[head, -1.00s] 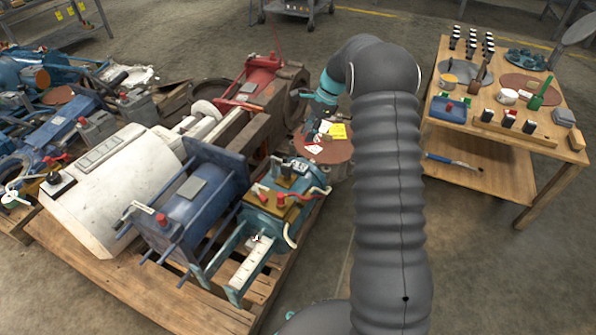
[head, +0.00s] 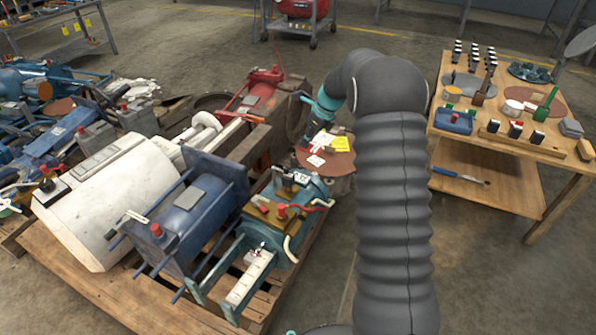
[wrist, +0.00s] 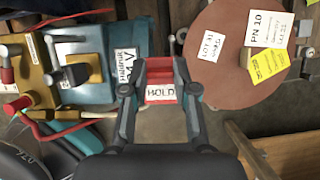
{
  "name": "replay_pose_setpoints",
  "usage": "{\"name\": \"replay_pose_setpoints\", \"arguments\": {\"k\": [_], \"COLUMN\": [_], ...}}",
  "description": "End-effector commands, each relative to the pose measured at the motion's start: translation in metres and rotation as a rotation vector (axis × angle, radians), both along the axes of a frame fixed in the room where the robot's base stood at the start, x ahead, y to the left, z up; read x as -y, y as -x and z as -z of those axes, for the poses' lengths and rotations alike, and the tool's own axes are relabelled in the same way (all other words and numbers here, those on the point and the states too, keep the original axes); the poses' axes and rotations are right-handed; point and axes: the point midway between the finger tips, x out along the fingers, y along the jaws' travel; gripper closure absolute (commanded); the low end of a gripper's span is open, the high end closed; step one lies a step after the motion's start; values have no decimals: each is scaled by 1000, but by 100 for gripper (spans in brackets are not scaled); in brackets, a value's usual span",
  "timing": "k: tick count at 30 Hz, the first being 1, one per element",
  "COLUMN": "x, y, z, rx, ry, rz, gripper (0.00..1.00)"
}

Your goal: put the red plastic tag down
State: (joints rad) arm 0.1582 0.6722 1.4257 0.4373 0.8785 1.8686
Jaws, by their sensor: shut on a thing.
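My gripper (wrist: 160,76) is shut on a red plastic tag (wrist: 160,68) with a white strip reading HOLD, seen in the wrist view. The tag hangs between the two fingers, over the gap between a blue machine and a round brown disc.
A blue machine (wrist: 95,45) with yellow top and red-capped terminals stands left of the gripper. A wooden pallet (head: 110,300) bears several machines. A wooden table (head: 545,165) with tools and parts stands at the right.

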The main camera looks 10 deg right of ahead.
Motion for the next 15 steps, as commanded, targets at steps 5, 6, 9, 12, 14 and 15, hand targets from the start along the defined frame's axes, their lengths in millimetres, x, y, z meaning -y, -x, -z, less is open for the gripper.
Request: {"name": "replay_pose_setpoints", "arguments": {"k": [5,6,9,12,14,15], "x": [-25,-30,-38,-42,-44,-44], "y": [25,30,39,43,44,44], "z": [23,26,33,37,38,40], "rx": [-1,-2,0,0,1,0], "ry": [-1,0,0,0,-1,0], "rz": [-2,-2,-2,-1,-1,-1], "gripper": [100,100,100,100,100,100]}}
